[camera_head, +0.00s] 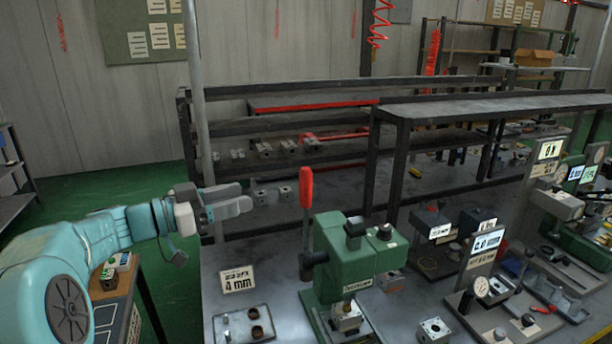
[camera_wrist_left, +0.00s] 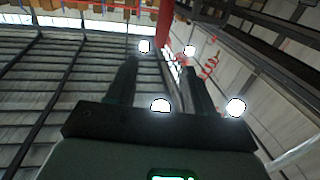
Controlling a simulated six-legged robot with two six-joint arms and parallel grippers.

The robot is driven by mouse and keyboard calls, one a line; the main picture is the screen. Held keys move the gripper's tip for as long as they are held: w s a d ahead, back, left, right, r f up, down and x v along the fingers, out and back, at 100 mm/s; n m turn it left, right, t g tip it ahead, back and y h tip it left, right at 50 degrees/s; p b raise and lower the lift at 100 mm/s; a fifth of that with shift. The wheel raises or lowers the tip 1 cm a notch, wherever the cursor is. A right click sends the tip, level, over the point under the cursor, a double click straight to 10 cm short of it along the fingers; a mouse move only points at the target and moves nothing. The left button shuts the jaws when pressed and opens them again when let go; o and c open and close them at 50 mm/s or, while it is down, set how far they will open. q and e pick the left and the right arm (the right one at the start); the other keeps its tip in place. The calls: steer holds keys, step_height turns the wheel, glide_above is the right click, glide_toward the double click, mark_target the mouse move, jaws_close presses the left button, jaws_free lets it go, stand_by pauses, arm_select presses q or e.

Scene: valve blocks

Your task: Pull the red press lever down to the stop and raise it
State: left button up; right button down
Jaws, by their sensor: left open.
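The red press lever (camera_head: 306,188) stands upright at the left side of the green press (camera_head: 352,255), on the workbench in the head view. My left gripper (camera_head: 244,198) reaches in from the left, open and empty. In the head view it appears to the left of the lever's red handle, with a gap between them. My right gripper is in neither view.
A "4 mm" sign (camera_head: 237,279) and a small tray (camera_head: 243,326) with rings stand left of the press. A metal block (camera_head: 433,331) lies to its right, and gauge stands (camera_head: 484,250) crowd the bench further right. A dark shelf rack (camera_head: 400,120) is behind.

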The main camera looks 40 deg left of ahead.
arm_select(q)
steer(key=p, duration=0.1)
glide_toward(301, 181)
steer(key=w, duration=0.1)
steer(key=p+x, duration=0.2)
steer(key=x, duration=0.7)
steer(key=shift+w+d, duration=0.2)
steer(key=shift+w, duration=0.15)
steer(key=shift+w+a+f, duration=0.15)
steer(key=shift+w, duration=0.25)
steer(key=shift+s, duration=0.1)
steer(key=shift+c, duration=0.9)
jaws_close()
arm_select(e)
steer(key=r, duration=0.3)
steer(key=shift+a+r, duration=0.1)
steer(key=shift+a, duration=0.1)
